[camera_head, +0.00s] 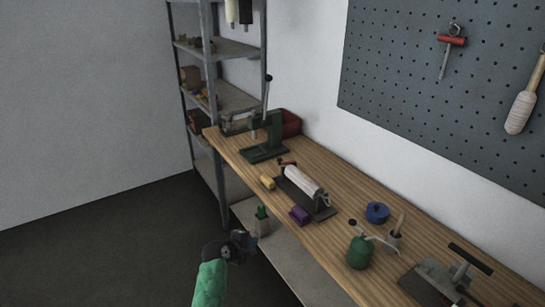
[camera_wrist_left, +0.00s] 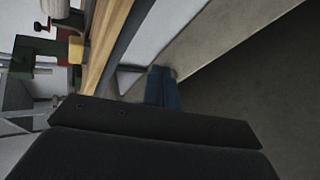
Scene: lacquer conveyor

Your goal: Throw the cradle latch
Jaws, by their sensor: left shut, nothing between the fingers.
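The cradle (camera_head: 321,211) is a dark plate on the wooden bench, bearing a pale ribbed cylinder (camera_head: 303,184). A red-tipped lever (camera_head: 286,163), which looks like the latch, stands at its far end. In the left wrist view the red-and-black lever (camera_wrist_left: 42,26) shows at the upper left, beside part of the pale cylinder (camera_wrist_left: 48,7). My left gripper (camera_head: 244,240) is shut and empty, in front of the bench and apart from the cradle. Its dark body (camera_wrist_left: 155,125) fills the lower part of the left wrist view. My right gripper is not in view.
A yellow piece (camera_head: 267,182) and a purple block (camera_head: 299,215) lie near the cradle. A green press (camera_head: 265,140) stands beyond it. A green oil can (camera_head: 360,252) and a blue round tin (camera_head: 377,212) stand nearer. The bench edge lies between my gripper and the cradle.

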